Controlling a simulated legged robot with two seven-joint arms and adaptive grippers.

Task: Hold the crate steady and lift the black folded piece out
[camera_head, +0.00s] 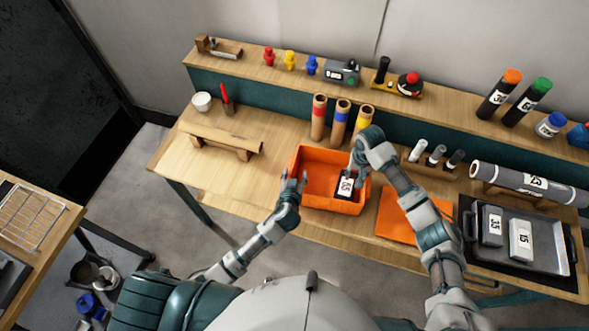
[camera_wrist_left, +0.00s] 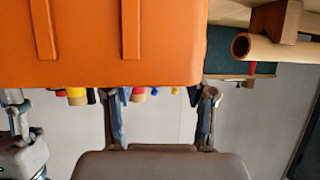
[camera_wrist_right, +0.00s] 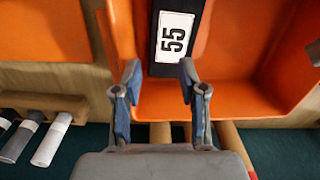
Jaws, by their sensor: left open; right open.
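The orange crate (camera_head: 320,180) stands on the wooden bench, open at the top. The black folded piece (camera_head: 346,185), with a white number label, stands inside its right half. In the right wrist view the piece (camera_wrist_right: 176,40) shows the label 55. My left gripper (camera_head: 294,180) is open at the crate's left wall. In the left wrist view its fingertips (camera_wrist_left: 161,92) are close to the edge of the crate wall (camera_wrist_left: 90,45); contact cannot be told. My right gripper (camera_head: 355,170) is open above the crate's right side. Its fingertips (camera_wrist_right: 160,82) are near the piece, with nothing held.
An orange flat sheet (camera_head: 398,217) lies right of the crate. Farther right is a grey tray (camera_head: 545,255) with labelled blocks. Cardboard tubes (camera_head: 319,117) stand behind the crate, and a wooden stand (camera_head: 220,138) is on the left. The bench front-left of the crate is clear.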

